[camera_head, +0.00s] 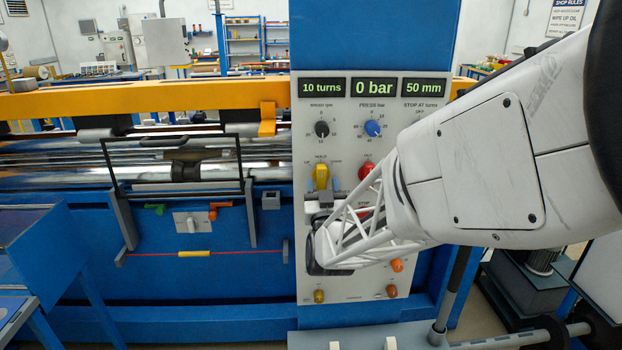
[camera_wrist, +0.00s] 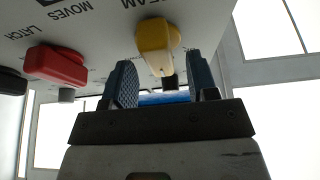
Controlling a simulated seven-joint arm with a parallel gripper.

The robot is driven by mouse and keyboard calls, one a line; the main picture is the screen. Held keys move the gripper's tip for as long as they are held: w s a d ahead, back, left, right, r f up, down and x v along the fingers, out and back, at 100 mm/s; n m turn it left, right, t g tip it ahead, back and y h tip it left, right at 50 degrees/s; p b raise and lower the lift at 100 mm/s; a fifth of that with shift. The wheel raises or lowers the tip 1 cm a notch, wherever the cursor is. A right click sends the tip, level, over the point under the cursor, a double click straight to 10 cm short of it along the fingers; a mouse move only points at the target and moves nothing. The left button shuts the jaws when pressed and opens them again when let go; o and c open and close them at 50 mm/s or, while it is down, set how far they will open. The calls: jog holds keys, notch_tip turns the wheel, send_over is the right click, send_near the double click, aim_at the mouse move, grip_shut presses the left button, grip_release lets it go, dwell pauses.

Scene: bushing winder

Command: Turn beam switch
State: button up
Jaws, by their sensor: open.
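The yellow switch (camera_head: 321,177) is on the pale control panel, under a HOLD mark with UP to its left. I take it as the beam switch; in the wrist view the yellow switch (camera_wrist: 156,42) sits beside a partly cut-off label ending in "EAM". Its handle points down in the head view. My gripper (camera_wrist: 161,75) is open, with one blue finger on each side of the handle's end and gaps visible on both sides. In the head view my gripper (camera_head: 325,191) is just below the switch, its fingers partly hidden by the wrist.
A red switch (camera_head: 367,168), also in the wrist view (camera_wrist: 57,67) by a LATCH label, is close beside the yellow one. Black (camera_head: 321,129) and blue (camera_head: 372,128) dials sit above. Orange knobs (camera_head: 396,265) are lower. My forearm covers the panel's right side.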

jog(key=shift+v, duration=3)
jog(key=shift+w+d, duration=0.1)
jog(key=s+d+g, duration=0.3)
jog(key=s+g, duration=0.3)
jog(key=s, duration=0.4)
jog(key=s+d+g, duration=0.3)
jog(key=s+g, duration=0.4)
jog(key=s, duration=0.3)
jog(key=s+d+g, duration=0.4)
jog(key=s+g, duration=0.2)
jog(key=s, duration=0.5)
jog(key=shift+r+g, duration=0.15)
jog(key=shift+g, duration=0.25)
jog(key=shift+d, duration=0.1)
